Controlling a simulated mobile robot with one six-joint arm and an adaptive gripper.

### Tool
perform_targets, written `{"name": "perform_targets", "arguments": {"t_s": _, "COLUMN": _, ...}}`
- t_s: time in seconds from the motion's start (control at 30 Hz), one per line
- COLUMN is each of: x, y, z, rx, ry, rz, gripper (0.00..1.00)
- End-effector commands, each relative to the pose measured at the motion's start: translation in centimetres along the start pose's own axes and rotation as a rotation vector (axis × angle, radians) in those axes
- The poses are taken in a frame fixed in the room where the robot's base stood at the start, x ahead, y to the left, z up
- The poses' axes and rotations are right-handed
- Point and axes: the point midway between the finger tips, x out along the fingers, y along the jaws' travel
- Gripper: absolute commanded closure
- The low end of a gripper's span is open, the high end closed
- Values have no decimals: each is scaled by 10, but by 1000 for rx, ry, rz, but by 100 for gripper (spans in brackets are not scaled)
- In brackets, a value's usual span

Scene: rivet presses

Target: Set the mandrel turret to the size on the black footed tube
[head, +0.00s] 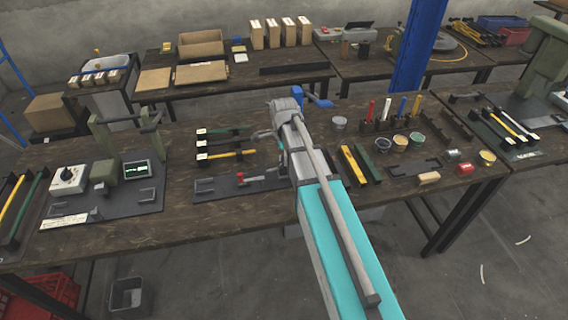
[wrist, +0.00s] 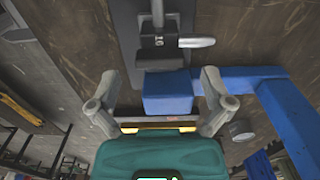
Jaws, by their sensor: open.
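My gripper (wrist: 160,78) is open in the wrist view, its two fingers wide apart. A blue block (wrist: 167,93) with a blue bar shows between and beyond the fingers; I cannot tell whether they touch it. In the head view my arm reaches over the middle of the table, and its fingers are hard to make out. A black tube (head: 228,143) with a pale end lies left of my arm, between a green and a yellow one; its size marking is too small to read. I cannot clearly identify the mandrel turret. A dark plate (wrist: 150,15) carries a grey handle (wrist: 197,42).
A fixture with a red part (head: 240,178) lies left of my arm. Cups, colored pins and bars crowd the right. A blue post (head: 420,45) rises behind.

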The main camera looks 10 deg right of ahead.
Motion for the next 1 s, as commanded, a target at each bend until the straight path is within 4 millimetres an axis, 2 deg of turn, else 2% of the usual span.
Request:
{"name": "perform_targets", "arguments": {"t_s": 0.03, "x": 7, "y": 0, "z": 0, "rx": 0, "ry": 0, "rz": 0, "gripper": 0}}
{"name": "perform_targets", "arguments": {"t_s": 0.2, "x": 15, "y": 0, "z": 0, "rx": 0, "ry": 0, "rz": 0, "gripper": 0}}
{"name": "perform_targets", "arguments": {"t_s": 0.7, "x": 18, "y": 0, "z": 0, "rx": 0, "ry": 0, "rz": 0, "gripper": 0}}
{"name": "perform_targets", "arguments": {"t_s": 0.77, "x": 18, "y": 0, "z": 0, "rx": 0, "ry": 0, "rz": 0, "gripper": 7}}
{"name": "perform_targets", "arguments": {"t_s": 1.0, "x": 18, "y": 0, "z": 0, "rx": 0, "ry": 0, "rz": 0, "gripper": 52}}
